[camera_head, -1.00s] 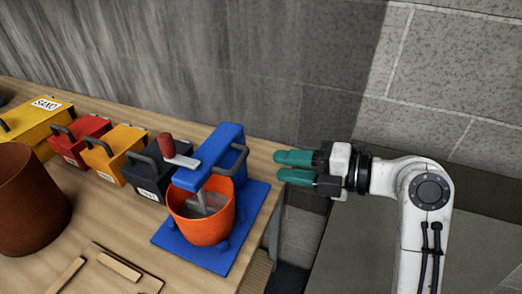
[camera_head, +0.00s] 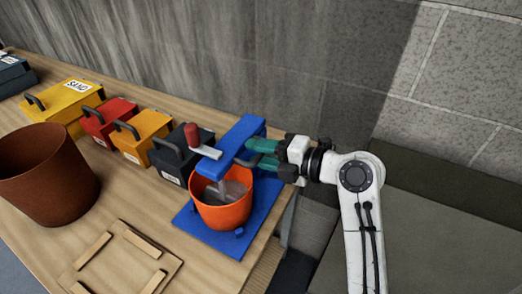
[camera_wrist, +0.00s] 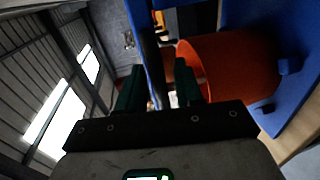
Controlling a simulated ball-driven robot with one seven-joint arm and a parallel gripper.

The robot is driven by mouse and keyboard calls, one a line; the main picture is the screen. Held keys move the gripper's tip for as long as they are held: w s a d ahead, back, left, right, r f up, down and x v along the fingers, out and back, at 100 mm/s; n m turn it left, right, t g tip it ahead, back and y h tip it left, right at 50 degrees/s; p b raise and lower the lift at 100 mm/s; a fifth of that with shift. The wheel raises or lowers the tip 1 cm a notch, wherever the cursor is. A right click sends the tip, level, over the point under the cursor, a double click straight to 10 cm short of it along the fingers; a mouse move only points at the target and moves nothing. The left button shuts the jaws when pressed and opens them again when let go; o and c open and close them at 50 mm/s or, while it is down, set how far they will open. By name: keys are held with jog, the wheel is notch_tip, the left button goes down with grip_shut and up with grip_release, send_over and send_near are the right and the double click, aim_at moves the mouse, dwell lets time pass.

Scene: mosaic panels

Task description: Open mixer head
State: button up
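The mixer has a blue head (camera_head: 236,140) above an orange bowl (camera_head: 222,208) on a blue base plate (camera_head: 238,245). A red-knobbed lever (camera_head: 204,150) sits on the head's left side. The head looks lowered, with a grey beater (camera_head: 228,190) in the bowl. My gripper (camera_head: 262,154) is at the right side of the head, its green fingers pointing left and apart.
A black box (camera_head: 178,158), an orange box (camera_head: 145,135), a red box (camera_head: 110,120) and a yellow SAND box (camera_head: 68,100) line the back left. A brown bucket (camera_head: 48,175) and a wooden frame (camera_head: 122,262) stand on the table (camera_head: 150,205). The table's right edge is close to the mixer.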

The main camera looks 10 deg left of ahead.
jog(key=shift+c, duration=0.3)
grip_shut()
